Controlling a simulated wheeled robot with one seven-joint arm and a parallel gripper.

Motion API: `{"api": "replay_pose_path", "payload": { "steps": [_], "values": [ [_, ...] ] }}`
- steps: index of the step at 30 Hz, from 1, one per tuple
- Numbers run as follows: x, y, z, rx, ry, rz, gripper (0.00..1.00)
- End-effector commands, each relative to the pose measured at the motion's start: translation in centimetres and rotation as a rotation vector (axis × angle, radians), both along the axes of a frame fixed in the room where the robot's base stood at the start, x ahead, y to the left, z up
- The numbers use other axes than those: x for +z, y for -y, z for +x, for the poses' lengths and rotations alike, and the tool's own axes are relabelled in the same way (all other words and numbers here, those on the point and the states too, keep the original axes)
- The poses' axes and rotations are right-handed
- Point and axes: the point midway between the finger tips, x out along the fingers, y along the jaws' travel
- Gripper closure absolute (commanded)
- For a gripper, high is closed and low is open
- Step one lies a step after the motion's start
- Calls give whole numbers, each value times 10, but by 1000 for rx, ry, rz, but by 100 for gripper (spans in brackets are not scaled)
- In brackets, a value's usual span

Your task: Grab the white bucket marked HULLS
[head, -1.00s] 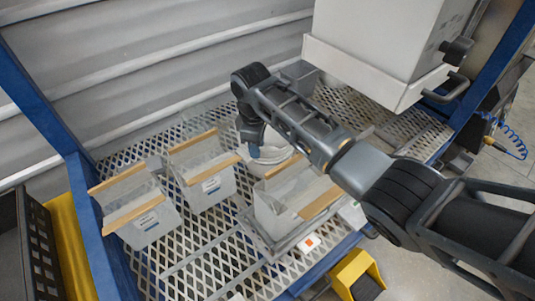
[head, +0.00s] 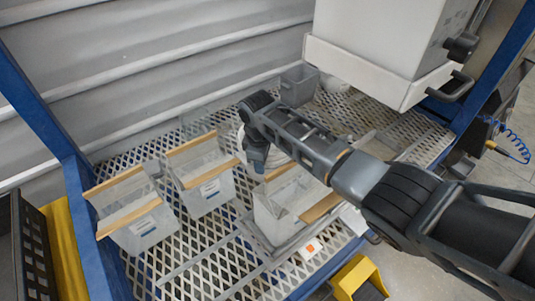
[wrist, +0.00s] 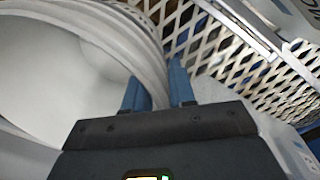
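A round white bucket (head: 279,150) stands on the mesh deck, partly hidden behind my arm in the head view. No HULLS marking is readable on it. In the wrist view the curved ridged rim of the white bucket (wrist: 40,75) fills the upper left. My gripper (head: 257,166) points down at the bucket's near left side. In the wrist view its two blue fingers (wrist: 158,88) stand apart with the rim between them, one finger on the inner side and one on the outer. Whether they touch the rim is unclear.
Clear bins with wooden strips stand close by: two at left (head: 208,190) (head: 140,225) and one in front (head: 270,217). A grey bin (head: 299,86) stands behind. A large white hopper (head: 375,40) overhangs at upper right. Bare mesh (head: 205,250) lies in front.

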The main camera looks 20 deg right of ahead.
Motion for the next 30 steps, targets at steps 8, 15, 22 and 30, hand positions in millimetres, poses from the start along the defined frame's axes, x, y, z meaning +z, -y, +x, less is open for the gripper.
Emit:
{"api": "replay_pose_path", "payload": {
  "steps": [8, 15, 22, 30],
  "values": [
    [0, 0, 0, 0, 0, 0, 100],
    [0, 0, 0, 0, 0, 0, 100],
    [1, 0, 0, 0, 0, 0, 100],
    [16, 0, 1, 0, 2, 2, 100]
  ]
}}
